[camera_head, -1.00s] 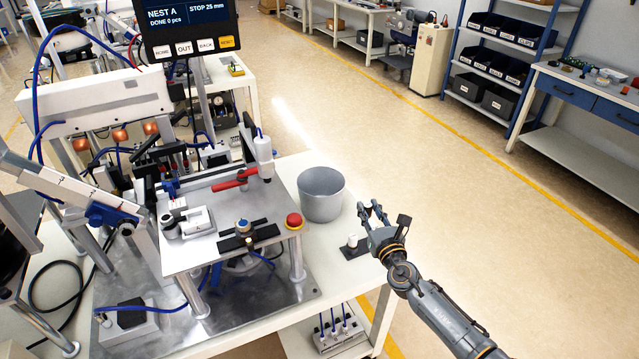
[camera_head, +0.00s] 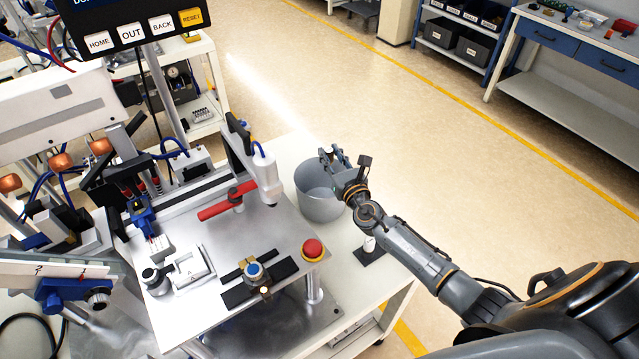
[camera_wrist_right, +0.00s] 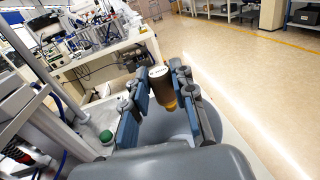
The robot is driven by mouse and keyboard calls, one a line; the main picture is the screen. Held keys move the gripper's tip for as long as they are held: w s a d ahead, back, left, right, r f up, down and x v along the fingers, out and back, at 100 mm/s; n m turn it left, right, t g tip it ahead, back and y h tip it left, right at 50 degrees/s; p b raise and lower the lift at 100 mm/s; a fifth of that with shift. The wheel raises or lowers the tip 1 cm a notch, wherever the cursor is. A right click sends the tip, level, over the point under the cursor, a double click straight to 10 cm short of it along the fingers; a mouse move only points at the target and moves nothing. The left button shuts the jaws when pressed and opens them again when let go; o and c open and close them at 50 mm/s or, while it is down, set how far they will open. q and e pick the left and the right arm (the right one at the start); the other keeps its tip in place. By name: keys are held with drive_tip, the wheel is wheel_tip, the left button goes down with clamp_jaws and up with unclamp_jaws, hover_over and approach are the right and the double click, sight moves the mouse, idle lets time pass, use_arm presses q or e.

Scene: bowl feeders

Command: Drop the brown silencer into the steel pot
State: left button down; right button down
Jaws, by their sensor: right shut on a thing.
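My right gripper (camera_head: 336,158) reaches in from the right, over the far right rim of the steel pot (camera_head: 318,206). The pot is an open grey bucket standing upright on the white table, right of the machine. In the right wrist view the brown silencer (camera_wrist_right: 163,88), a short cylinder with a pale end and an amber lower part, sits between the blue-grey pads of the right gripper (camera_wrist_right: 164,91), which is shut on it. The pot's grey interior (camera_wrist_right: 165,126) shows behind and below it. In the head view the silencer cannot be made out. My left gripper is not in view.
A small white cylinder (camera_head: 369,243) stands on a dark pad near the table edge, beneath my right arm. The machine plate with a red button (camera_head: 313,249) and a red lever (camera_head: 228,201) lies left of the pot. Open floor lies to the right.

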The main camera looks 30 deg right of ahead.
drive_tip(key=shift+s+f+b, duration=0.3)
drive_tip(key=shift+f+b, duration=0.05)
drive_tip(key=shift+f, duration=0.05)
drive_tip(key=f+b, duration=0.4)
drive_tip(key=f, duration=0.1)
drive_tip(key=shift+w, duration=0.2)
drive_tip(key=shift+r, duration=0.1)
drive_tip(key=c, duration=1)
unclamp_jaws()
